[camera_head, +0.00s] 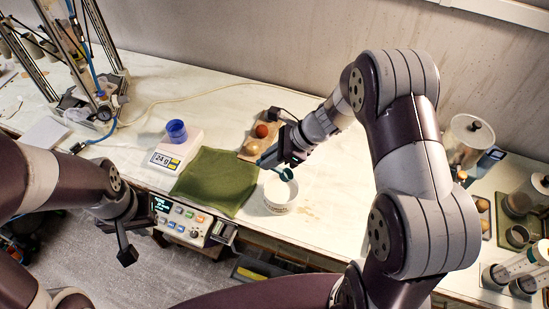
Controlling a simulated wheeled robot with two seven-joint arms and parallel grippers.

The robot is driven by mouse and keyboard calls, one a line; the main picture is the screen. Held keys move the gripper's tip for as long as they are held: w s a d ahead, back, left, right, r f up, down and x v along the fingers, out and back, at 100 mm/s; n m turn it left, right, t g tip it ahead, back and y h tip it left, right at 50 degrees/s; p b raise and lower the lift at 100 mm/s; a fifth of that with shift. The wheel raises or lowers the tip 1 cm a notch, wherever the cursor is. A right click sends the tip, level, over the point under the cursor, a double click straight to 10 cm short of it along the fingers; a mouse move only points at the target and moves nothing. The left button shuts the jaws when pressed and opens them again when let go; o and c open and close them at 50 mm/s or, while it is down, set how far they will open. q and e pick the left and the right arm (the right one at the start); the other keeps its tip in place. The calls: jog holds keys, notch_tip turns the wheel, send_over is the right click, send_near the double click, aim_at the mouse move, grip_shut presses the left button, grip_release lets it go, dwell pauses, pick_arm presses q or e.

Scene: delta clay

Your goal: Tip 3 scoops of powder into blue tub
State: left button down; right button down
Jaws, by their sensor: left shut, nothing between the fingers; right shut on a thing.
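The blue tub (177,131) stands upright on a white scale (165,160), whose display seems to read about 24 g. A white round container (279,200) stands on the table, right of the green cloth; its contents are hard to make out. My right gripper (281,159) is shut on a blue scoop (288,174). The scoop's bowl is at the white container's mouth; I cannot tell if it holds powder. My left gripper (127,257) is shut and empty, low in front of the table's edge.
A green cloth (215,180) lies between scale and container. A board with round brown items (262,131) is behind. A control box (183,218) sits at the front edge. A metal frame (75,50) stands back left; jars and a lidded pot (468,140) are at right.

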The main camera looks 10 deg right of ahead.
jog(key=f, duration=0.1)
jog(key=f+b, duration=0.2)
jog(key=shift+s+d+f, duration=0.25)
jog(key=shift+d+f, duration=0.1)
notch_tip(320, 180, down, 7)
jog(key=b, duration=0.7)
jog(key=shift+w+a+r, duration=0.1)
jog(key=shift+w+a, duration=0.05)
jog(key=shift+r+p, duration=3.15)
jog(key=shift+r, duration=1.15)
